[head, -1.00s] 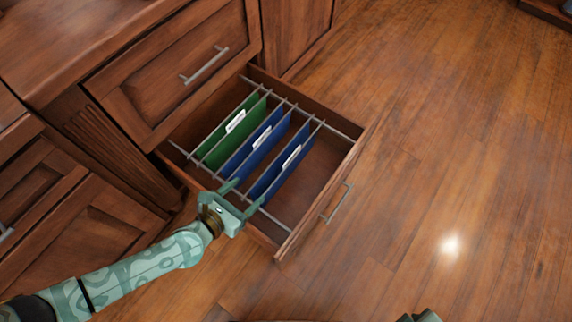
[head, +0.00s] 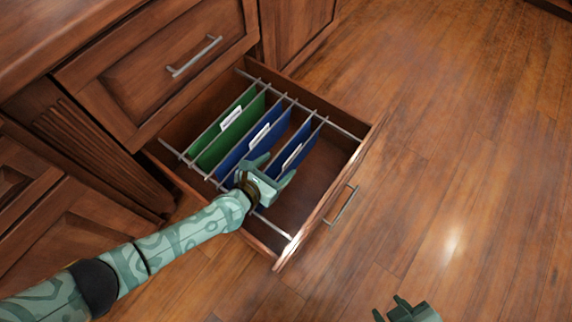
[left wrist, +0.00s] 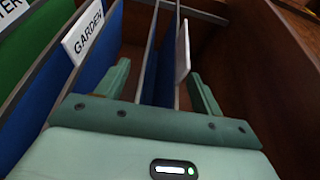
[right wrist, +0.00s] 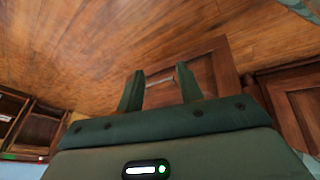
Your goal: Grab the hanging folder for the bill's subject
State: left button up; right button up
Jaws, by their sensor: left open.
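A green hanging folder (head: 212,141), a middle blue folder (head: 277,130) and a right blue folder (head: 306,148) hang on rails in an open drawer (head: 323,182). In the left wrist view the middle folder's tab (left wrist: 83,32) reads "GARDEN". The green folder's tab (left wrist: 12,10) is cut off and shows "TER". The right folder's tab (left wrist: 182,50) is edge-on and unreadable. My left gripper (head: 273,168) is open over the near end of the right blue folder, which appears between its fingers in the left wrist view. My right gripper (head: 390,308) is open and empty. No bill is visible.
A closed drawer with a metal handle (head: 194,56) is above and behind the open drawer. The open drawer's front has a handle (head: 341,206). Cabinet doors stand at the left. The wooden floor (head: 460,150) to the right is clear.

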pick_arm(q)
jog(key=c, duration=1.4)
